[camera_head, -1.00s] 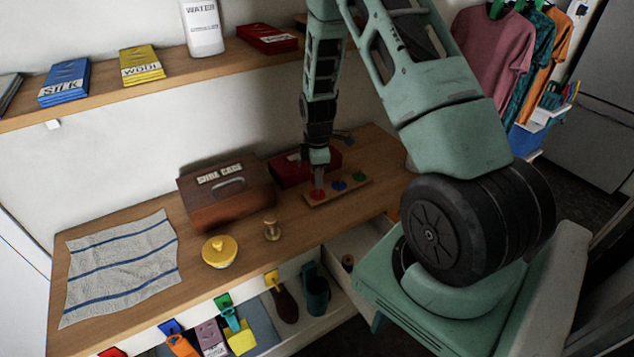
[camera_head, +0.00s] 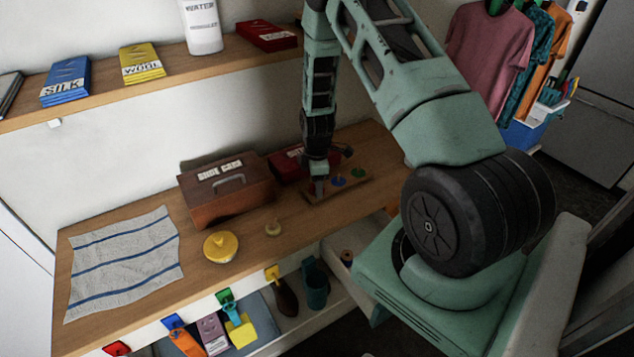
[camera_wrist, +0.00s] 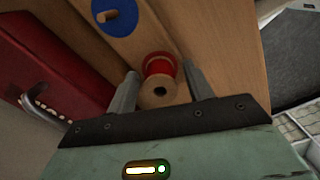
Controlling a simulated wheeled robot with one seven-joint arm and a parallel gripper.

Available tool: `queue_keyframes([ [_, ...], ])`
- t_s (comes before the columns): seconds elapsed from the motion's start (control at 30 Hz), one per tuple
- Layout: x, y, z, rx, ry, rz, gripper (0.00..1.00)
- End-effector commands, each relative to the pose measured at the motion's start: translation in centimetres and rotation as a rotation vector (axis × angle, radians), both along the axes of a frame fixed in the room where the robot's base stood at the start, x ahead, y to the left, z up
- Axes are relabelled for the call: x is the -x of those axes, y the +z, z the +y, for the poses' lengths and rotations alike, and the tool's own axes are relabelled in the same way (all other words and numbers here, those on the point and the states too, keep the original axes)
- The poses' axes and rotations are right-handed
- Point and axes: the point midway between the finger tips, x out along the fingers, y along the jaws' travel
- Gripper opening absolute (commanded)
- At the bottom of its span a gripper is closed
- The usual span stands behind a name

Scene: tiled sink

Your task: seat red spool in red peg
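The red spool (camera_wrist: 158,91), with wooden ends and a red middle, stands between my fingers in the wrist view. Its near end shows a dark centre hole. It is over the red disc (camera_wrist: 160,60) on the wooden peg board (camera_head: 343,191); how far down it sits I cannot tell. My gripper (camera_wrist: 160,72) points down around the spool, with narrow gaps seeming to show beside it, so it looks open. In the head view my gripper (camera_head: 319,188) is at the board's left end and hides the red peg and spool. The blue peg (camera_wrist: 108,16) is beside it.
A green peg (camera_head: 358,173) is at the board's right end. A red case (camera_head: 288,164) stands close behind the board, and a brown shoe care box (camera_head: 228,194) to its left.

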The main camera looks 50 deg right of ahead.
Motion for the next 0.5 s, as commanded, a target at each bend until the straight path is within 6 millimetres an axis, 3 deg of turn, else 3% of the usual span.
queue_keyframes([
  [0.33, -0.1, 0.7, 0.0, 0.0, -0.001, -0.001, 0.51],
  [0.5, -0.1, 2.9, 0.0, 0.002, 0.0, -0.004, 0.51],
])
